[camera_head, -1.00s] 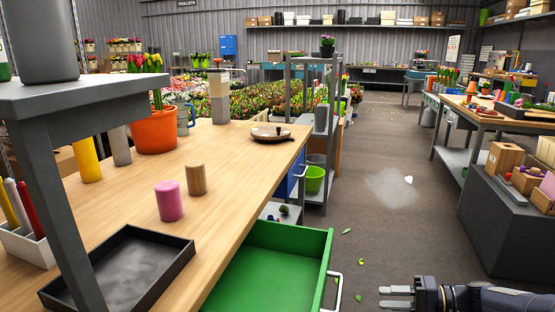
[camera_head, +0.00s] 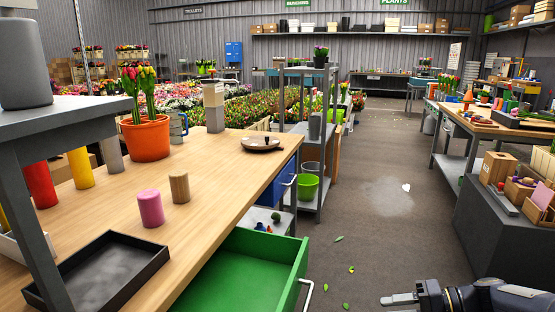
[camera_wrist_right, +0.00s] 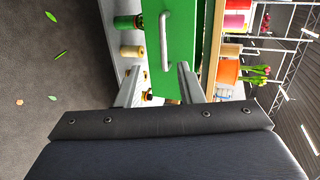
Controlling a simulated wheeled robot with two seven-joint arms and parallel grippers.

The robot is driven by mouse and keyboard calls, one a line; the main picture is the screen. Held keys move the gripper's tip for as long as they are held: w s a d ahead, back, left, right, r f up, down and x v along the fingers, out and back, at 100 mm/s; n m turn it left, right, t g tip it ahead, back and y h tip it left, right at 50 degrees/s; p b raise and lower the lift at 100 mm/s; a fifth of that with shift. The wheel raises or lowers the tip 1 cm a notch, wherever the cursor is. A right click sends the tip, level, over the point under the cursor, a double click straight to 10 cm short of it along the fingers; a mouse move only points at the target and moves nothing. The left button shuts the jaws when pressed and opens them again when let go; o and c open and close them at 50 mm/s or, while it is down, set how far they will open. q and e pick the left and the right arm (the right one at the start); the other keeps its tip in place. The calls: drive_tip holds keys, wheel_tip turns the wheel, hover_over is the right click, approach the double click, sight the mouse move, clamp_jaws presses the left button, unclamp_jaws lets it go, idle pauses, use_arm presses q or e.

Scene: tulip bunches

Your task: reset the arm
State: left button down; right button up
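My right gripper (camera_head: 386,305) is low at the bottom right of the head view, over the aisle floor and to the right of the open green drawer. In the right wrist view its two fingers (camera_wrist_right: 158,88) stand apart with nothing between them. The green drawer front (camera_wrist_right: 168,30) with its metal handle lies beyond the fingertips there. The inside of the green drawer (camera_head: 240,272) looks empty in the head view. My left gripper is in neither view.
The wooden bench (camera_head: 215,185) holds a black tray (camera_head: 105,270), a pink cylinder (camera_head: 151,208), a wooden cylinder (camera_head: 179,187) and an orange pot of tulips (camera_head: 146,140). A grey stand (camera_head: 490,235) with boxes is at the right.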

drive_tip(key=s+a+r+h+p, duration=0.2)
drive_tip(key=s+r+h+p, duration=0.1)
drive_tip(key=s+r+p, duration=0.4)
drive_tip(key=s+a+r+t+h+p, duration=0.1)
drive_tip(key=s+a+r+h+p, duration=0.1)
drive_tip(key=s+r+p, duration=0.6)
drive_tip(key=s+a+r+n+t+h+p, duration=0.1)
drive_tip(key=s+a+r+h+p, duration=0.1)
drive_tip(key=s+r+h+p, duration=0.2)
drive_tip(key=s+r+p, duration=0.3)
drive_tip(key=s+r, duration=0.4)
drive_tip(key=r, duration=0.1)
drive_tip(key=shift+s+a+r+h+p, duration=0.2)
drive_tip(key=shift+a+r+h+p, duration=0.1)
drive_tip(key=shift+h+p, duration=0.1)
